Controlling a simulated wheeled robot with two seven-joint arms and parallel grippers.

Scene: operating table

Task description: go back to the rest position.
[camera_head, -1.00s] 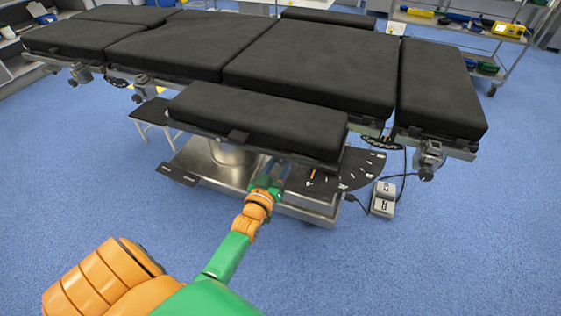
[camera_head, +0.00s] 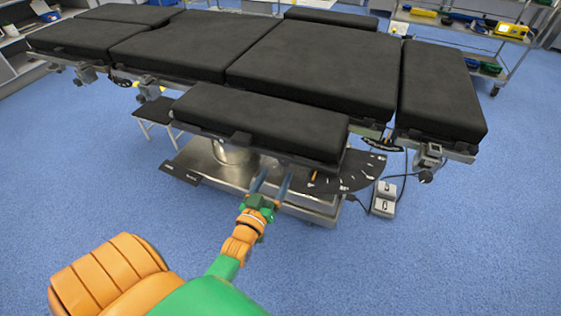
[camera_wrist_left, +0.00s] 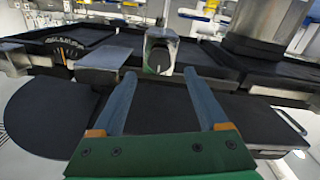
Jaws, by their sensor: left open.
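My left gripper (camera_head: 270,184) is in front of the operating table's near side, low by the arm board and above the steel base. Its two blue-grey fingers are apart with nothing between them. In the left wrist view the open fingers (camera_wrist_left: 160,95) point toward dark table parts and a metal clamp (camera_wrist_left: 159,50). The operating table (camera_head: 310,65) has black pads, and its arm board (camera_head: 262,122) juts toward me. I cannot tell from the pictures whether the fingers touch anything. My right gripper is not in view.
The table's steel base (camera_head: 215,165) stands on the blue floor. A dark fan-shaped plate (camera_head: 350,172) and a foot pedal (camera_head: 384,198) are right of my gripper. A trolley (camera_head: 470,35) with coloured items stands at the back right. The near floor is clear.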

